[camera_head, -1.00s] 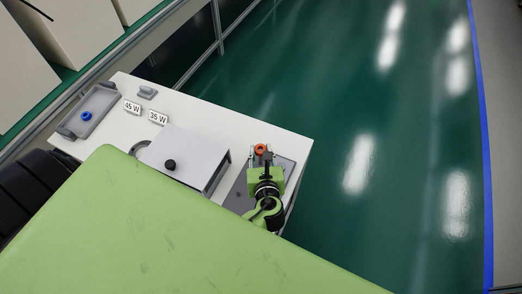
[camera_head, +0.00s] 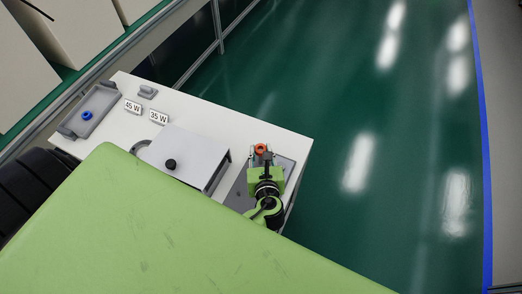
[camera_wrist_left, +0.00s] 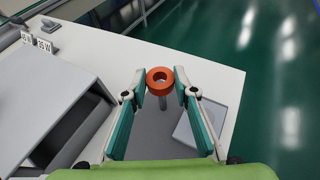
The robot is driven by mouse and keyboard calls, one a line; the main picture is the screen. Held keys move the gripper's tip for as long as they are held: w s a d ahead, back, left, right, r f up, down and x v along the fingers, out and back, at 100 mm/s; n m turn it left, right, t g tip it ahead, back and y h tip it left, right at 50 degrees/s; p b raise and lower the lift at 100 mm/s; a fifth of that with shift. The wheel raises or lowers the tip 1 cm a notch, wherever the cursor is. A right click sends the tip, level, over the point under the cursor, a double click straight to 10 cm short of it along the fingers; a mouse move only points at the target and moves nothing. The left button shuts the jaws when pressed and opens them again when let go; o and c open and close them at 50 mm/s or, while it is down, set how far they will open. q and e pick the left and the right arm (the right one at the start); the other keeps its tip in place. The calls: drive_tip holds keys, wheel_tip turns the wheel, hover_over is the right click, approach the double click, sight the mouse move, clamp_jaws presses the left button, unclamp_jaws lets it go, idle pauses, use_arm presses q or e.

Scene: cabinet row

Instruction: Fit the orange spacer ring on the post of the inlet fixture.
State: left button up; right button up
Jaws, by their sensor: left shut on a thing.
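The orange spacer ring (camera_head: 261,148) is between the fingertips of my left gripper (camera_head: 262,153), near the right end of the white table. In the left wrist view the left gripper (camera_wrist_left: 160,82) is shut on the orange ring (camera_wrist_left: 160,75), its hole facing up. A grey post (camera_wrist_left: 163,104) of the inlet fixture shows just below the ring in that view. The ring hides the post's top, so I cannot tell whether it is above the post or around it. The fixture's grey plate (camera_wrist_left: 147,125) lies beneath. My right gripper is not in view.
A grey box (camera_head: 188,155) with a black knob stands left of the gripper. A grey tray (camera_head: 101,103) with a blue ring (camera_head: 87,116) is at the far left, near label signs reading 45 W (camera_head: 133,107) and 35 W (camera_head: 158,117). The table's edge (camera_head: 303,153) is close on the right.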

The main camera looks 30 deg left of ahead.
sight(261, 162)
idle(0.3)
use_arm(q)
drive_tip(key=shift+p, duration=0.55)
idle(0.6)
drive_tip(key=shift+f+b, duration=2.9)
drive_tip(key=shift+f, duration=0.95)
drive_tip(key=o, duration=0.9)
drive_tip(key=shift+c, duration=0.2)
drive_tip(key=shift+s+d, duration=0.1)
